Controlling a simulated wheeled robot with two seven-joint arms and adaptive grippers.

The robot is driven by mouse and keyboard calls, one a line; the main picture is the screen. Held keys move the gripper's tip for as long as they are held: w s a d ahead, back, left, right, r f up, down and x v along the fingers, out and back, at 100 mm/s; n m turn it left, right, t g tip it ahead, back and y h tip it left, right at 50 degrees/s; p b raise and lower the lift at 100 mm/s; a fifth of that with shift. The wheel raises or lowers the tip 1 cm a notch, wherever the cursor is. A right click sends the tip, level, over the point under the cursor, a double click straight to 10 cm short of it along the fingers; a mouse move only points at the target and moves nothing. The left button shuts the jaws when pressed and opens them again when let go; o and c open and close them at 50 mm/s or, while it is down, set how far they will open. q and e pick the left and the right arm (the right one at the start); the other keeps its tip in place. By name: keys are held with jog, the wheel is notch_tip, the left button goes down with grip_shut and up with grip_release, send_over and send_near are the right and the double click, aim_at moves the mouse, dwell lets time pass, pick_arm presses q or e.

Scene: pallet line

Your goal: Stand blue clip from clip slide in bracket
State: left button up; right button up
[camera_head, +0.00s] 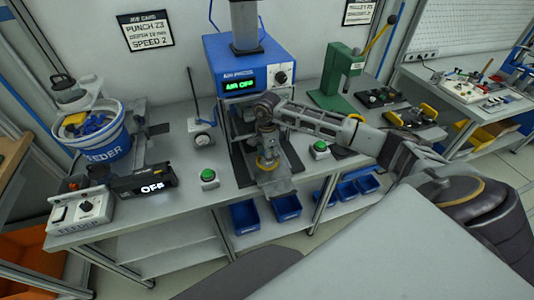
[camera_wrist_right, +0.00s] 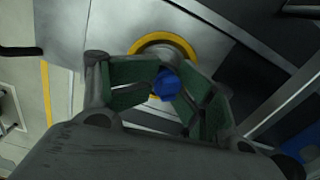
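My right gripper (camera_head: 267,132) reaches in from the right, in front of the blue press, with its fingers pointing down. In the right wrist view, the gripper's green-padded fingers (camera_wrist_right: 166,88) close around the blue clip (camera_wrist_right: 167,83), which sits between the fingertips. Beyond the clip is a yellow ring (camera_wrist_right: 180,42) around a round metal part; in the head view the yellow ring (camera_head: 267,164) lies just under the gripper. I cannot tell whether the clip touches it. The bracket is not clearly made out. My left gripper is not in view.
A blue press (camera_head: 248,73) showing AIR OFF stands behind the gripper. A feeder bowl (camera_head: 103,150) with blue and yellow parts and a feeder unit (camera_head: 140,182) showing OFF are at left. Green buttons (camera_head: 208,176) flank the press. A green lever press (camera_head: 337,80) stands right.

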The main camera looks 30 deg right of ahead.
dwell(0.3)
jog(key=shift+w+r, duration=0.1)
jog(key=shift+r, duration=0.15)
jog(key=shift+d+r+p, duration=0.1)
jog(key=shift+r+p, duration=0.3)
jog(key=shift+p, duration=0.25)
jog(key=shift+r, duration=0.35)
notch_tip(320, 180, up, 11)
jog(key=b, duration=0.2)
jog(key=shift+r, duration=0.2)
dwell(0.3)
